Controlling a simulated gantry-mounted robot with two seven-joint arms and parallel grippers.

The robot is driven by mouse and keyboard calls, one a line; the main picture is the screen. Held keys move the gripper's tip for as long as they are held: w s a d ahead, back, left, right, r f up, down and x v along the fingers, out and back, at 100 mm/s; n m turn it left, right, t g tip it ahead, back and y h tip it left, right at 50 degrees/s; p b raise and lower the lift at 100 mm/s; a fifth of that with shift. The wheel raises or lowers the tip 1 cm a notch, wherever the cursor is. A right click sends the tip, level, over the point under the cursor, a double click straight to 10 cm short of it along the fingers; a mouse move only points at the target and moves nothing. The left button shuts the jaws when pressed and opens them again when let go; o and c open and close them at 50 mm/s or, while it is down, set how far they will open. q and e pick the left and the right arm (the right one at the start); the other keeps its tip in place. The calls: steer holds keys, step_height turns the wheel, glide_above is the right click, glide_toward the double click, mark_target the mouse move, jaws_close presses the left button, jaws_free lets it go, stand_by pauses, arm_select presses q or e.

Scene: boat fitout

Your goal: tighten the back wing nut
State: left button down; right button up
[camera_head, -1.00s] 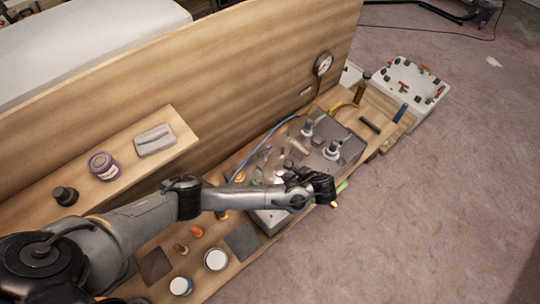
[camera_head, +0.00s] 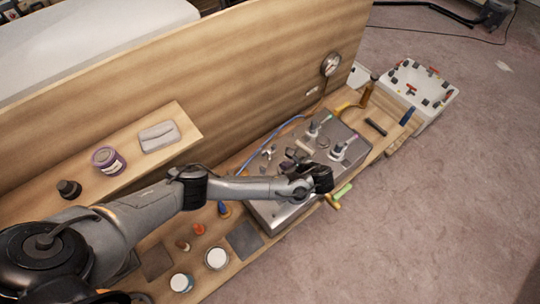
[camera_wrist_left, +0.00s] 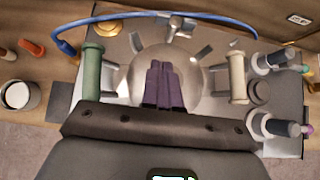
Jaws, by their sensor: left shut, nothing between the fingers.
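A grey metal box (camera_head: 275,217) on the bench carries a round metal dome (camera_wrist_left: 203,92), seen in the left wrist view. A small wing-shaped metal fitting (camera_wrist_left: 175,25), apparently the back wing nut, stands at the dome's far edge near the blue hose. Other metal tabs (camera_wrist_left: 198,53) sit around the dome. My left gripper (camera_head: 324,180) is over the box's near side, and its arm covers part of the box. In the left wrist view its dark purple fingers (camera_wrist_left: 160,85) are together and empty, over the dome and apart from the far fitting. My right gripper is out of view.
A green cylinder (camera_wrist_left: 93,75) and a cream cylinder (camera_wrist_left: 237,78) flank the dome. Two upright valve-like fittings (camera_head: 338,151) stand on the box's right part. A blue hose (camera_head: 268,142) runs behind it, near the wooden panel (camera_head: 220,90). Jars stand at the bench's left end.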

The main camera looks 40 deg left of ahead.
mark_target(265, 154)
arm_select(q)
steer(key=x, duration=0.6)
steer(key=shift+a+f, duration=0.2)
steer(key=shift+f, duration=0.05)
steer(key=a, duration=0.3)
steer(key=shift+w+f, duration=0.1)
steer(key=shift+w, duration=0.25)
steer(key=shift+w+a, duration=0.1)
steer(key=shift+a, duration=0.6)
steer(key=shift+a, duration=0.1)
